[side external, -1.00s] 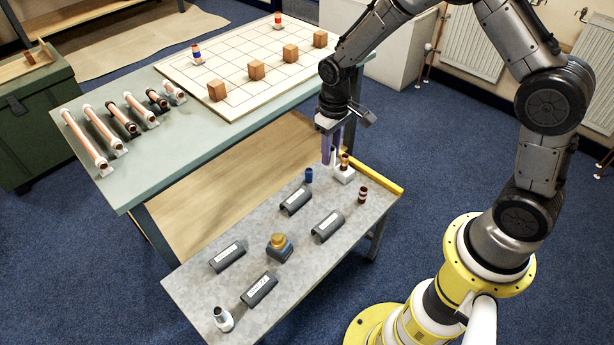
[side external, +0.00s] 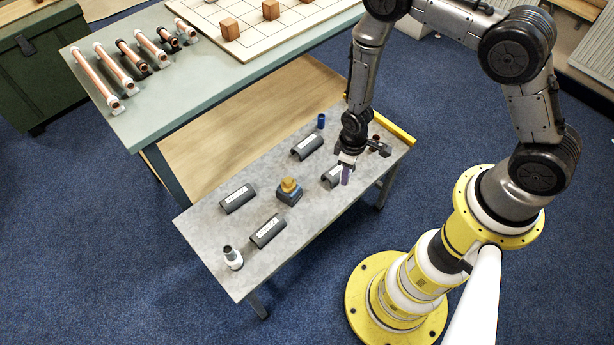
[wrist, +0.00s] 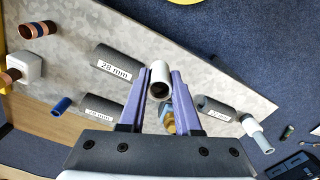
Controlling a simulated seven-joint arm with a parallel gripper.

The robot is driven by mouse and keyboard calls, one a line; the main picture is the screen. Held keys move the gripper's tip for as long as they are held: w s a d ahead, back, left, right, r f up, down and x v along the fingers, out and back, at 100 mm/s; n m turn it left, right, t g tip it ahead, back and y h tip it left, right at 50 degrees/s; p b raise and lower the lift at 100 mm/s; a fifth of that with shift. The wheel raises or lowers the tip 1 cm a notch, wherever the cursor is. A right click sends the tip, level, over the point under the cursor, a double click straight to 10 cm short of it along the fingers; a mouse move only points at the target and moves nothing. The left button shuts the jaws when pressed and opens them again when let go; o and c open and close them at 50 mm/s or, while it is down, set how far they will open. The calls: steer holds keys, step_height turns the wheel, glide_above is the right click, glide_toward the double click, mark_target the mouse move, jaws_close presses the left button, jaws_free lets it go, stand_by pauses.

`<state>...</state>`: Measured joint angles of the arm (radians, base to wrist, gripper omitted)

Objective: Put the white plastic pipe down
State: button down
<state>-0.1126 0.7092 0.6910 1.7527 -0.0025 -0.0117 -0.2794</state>
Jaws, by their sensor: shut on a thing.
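The white plastic pipe (wrist: 160,78) shows in the wrist view as a short tube with an open end, held between the two purple fingers. My gripper (wrist: 161,82) is shut on it. In the side view my gripper (side external: 346,178) points down over the right part of the grey bench (side external: 215,225), partly in front of a dark half-round holder (side external: 329,176). The pipe is hard to make out there, and I cannot tell its exact height above the bench.
Dark labelled holders (side external: 307,146) (side external: 238,198) (side external: 268,231) lie around a block with a yellow top (side external: 289,190). A blue tube (side external: 321,121) stands at the back, a white-and-grey fitting (side external: 233,258) at the front left. Bare bench lies between them. A green table (side external: 165,95) stands behind.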

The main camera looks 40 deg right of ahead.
steer(key=w+f, duration=0.2)
steer(key=w, duration=0.1)
steer(key=w+f, duration=0.3)
steer(key=w, duration=0.1)
steer(key=w+a+f, duration=0.1)
steer(key=w+f, duration=0.1)
steer(key=w, duration=0.1)
steer(key=shift+w+a+f, duration=0.1)
steer(key=shift+w+f, duration=0.05)
steer(key=shift+f, duration=0.1)
steer(key=shift+w+f, duration=0.7)
steer(key=shift+f, duration=1.55)
steer(key=shift+f, duration=0.1)
steer(key=c, duration=0.6)
jaws_free()
